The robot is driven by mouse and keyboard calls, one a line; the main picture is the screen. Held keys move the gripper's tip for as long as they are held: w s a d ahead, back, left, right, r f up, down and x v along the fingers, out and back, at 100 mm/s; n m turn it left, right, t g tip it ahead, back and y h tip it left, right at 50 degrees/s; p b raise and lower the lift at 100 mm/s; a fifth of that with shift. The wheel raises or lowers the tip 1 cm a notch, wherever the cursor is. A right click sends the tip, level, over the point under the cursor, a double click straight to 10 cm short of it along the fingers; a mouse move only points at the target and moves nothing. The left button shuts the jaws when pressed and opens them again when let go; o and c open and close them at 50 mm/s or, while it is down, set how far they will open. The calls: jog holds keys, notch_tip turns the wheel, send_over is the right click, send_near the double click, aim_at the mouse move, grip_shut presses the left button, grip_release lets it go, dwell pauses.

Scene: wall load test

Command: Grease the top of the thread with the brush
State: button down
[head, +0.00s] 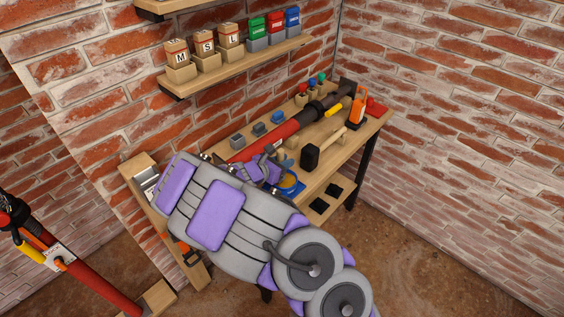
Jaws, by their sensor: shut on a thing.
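My gripper (268,168) is over the left half of the workbench, beyond my grey and purple arm. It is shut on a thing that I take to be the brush. The arm and gripper hide most of that thing, and its bristles cannot be made out. A round blue and yellow tin (291,184) lies on the bench just to the right of the gripper; whether they touch cannot be told. I cannot make out the thread or its top.
A long red and black tool (298,124) lies along the workbench (345,155). Labelled boxes (204,53) fill a wall shelf above. A red tool (92,283) leans at lower left. The right floor is clear.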

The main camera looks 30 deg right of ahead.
aim_at(284, 151)
jog(key=shift+d+f, duration=0.2)
jog(key=shift+d, duration=0.6)
jog(key=shift+d+f, duration=0.15)
jog(key=shift+d, duration=0.6)
jog(key=shift+a, duration=1.4)
jog(key=shift+s+d+f, duration=0.1)
jog(key=shift+d+f, duration=0.05)
jog(key=shift+d, duration=0.45)
jog(key=shift+d+f, duration=0.1)
jog(key=shift+d, duration=0.45)
jog(key=shift+a, duration=0.7)
jog(key=shift+a+r, duration=0.25)
jog(key=shift+r, duration=0.05)
jog(key=r+p, duration=0.4)
jog(key=r, duration=0.1)
jog(key=shift+d+r, duration=0.2)
jog(key=shift+d+r+p, duration=0.4)
jog(key=shift+r+p, duration=0.15)
jog(key=shift+p, duration=0.2)
jog(key=shift+a, duration=0.3)
